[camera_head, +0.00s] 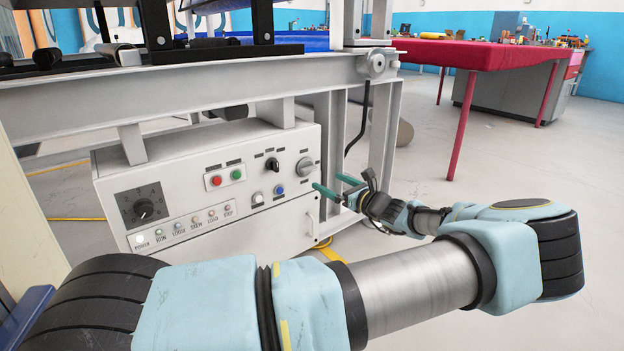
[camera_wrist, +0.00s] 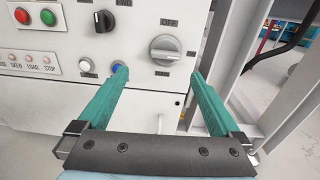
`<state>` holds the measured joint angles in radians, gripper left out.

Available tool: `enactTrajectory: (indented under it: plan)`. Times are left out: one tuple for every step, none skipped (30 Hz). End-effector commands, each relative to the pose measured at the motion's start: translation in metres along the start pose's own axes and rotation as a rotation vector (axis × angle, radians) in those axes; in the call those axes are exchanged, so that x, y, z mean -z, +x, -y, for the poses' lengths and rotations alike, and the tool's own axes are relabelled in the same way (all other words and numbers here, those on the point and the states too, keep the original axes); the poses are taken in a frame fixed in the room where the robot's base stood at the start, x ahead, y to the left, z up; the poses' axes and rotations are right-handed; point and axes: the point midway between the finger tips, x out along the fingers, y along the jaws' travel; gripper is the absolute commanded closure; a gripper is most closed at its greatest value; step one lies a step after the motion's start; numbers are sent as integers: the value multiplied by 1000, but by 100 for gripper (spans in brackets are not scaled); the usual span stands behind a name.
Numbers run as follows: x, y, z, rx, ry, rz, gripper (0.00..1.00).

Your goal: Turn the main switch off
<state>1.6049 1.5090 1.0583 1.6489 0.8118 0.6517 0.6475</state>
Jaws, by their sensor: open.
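The main switch is a large grey rotary knob (camera_head: 305,167) at the right end of the white control panel (camera_head: 262,222). In the wrist view the knob (camera_wrist: 165,48) has its grip bar lying roughly level, with an OFF label above it and a small label to its right. My gripper (camera_head: 331,183) is open and empty, its green fingers pointing at the panel. In the wrist view the fingertips (camera_wrist: 159,76) stand either side of and a little below the knob, apart from it. The POWER lamp (camera_head: 140,240) looks bright white.
Red and green buttons (camera_head: 225,177), a black selector (camera_head: 272,164) and a blue button (camera_head: 279,190) sit left of the knob. A grey frame post (camera_head: 384,140) and black cable stand close on the right. A red table (camera_head: 480,55) is farther back.

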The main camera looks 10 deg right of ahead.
Motion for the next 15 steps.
enactTrajectory:
  plan:
    - [-1, -3, 6, 17, 11, 15, 0]
    - [-1, -3, 8, 21, 15, 19, 0]
    - [-1, -1, 9, 24, 18, 22, 0]
    - [-1, 2, 9, 25, 19, 23, 0]
    - [-1, 5, 9, 24, 19, 23, 0]
    - [0, 11, 8, 23, 19, 23, 0]
    - [0, 17, 8, 22, 18, 22, 0]
    - [0, 22, 8, 21, 18, 22, 0]
    - [1, 29, 8, 21, 18, 22, 0]
    - [1, 36, 8, 20, 18, 21, 0]
    - [1, 41, 8, 21, 17, 21, 0]
    - [0, 49, 8, 20, 17, 22, 0]
    - [1, 55, 8, 20, 17, 21, 0]
    - [1, 60, 9, 21, 17, 20, 0]
    - [0, 67, 8, 20, 17, 20, 0]
